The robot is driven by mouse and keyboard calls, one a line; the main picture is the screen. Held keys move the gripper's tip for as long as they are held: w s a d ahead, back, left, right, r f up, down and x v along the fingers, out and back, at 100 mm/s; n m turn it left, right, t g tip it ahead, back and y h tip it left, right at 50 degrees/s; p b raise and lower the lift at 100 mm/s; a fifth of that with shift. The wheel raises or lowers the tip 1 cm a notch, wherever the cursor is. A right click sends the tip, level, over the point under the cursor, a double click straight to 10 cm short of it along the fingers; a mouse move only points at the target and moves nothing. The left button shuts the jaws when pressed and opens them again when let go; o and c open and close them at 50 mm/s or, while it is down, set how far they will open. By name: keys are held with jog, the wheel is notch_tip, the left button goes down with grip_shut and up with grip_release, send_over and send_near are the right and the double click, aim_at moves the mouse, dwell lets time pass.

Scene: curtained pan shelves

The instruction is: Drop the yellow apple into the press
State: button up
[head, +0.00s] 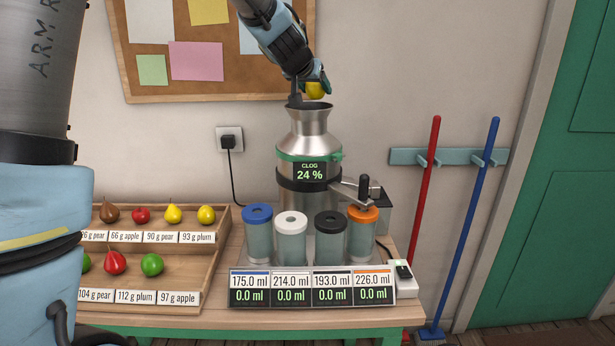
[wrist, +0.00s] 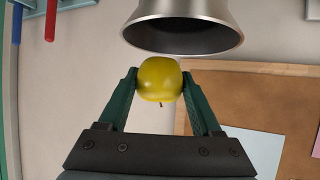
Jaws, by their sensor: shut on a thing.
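The yellow apple (wrist: 159,80) is held between the two green fingers of my gripper (wrist: 160,92) in the wrist view. In the head view the apple (head: 316,90) shows partly behind my gripper (head: 308,86), just above the press's mouth. The press (head: 310,140) is a steel can-shaped body with a flared funnel and a green band; its display reads CLOG 24 %. In the wrist view the press's flared mouth (wrist: 183,35) is close to the apple, and the two look apart. The apple's stem shows on its underside in the wrist picture.
A wooden fruit tray (head: 150,250) with labelled pears, apples and plums stands left on the table. Several lidded jars (head: 291,238), blue, white, black and orange, stand before the press above a volume readout (head: 312,288). A cork board (head: 210,60) hangs behind. Red and blue poles stand right.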

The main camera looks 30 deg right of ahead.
jog(key=shift+r, duration=0.1)
jog(key=o, duration=1.5)
jog(key=v, duration=1)
jog(key=shift+s+a+r, duration=0.1)
jog(key=shift+s+a, duration=0.15)
jog(key=shift+a, duration=0.05)
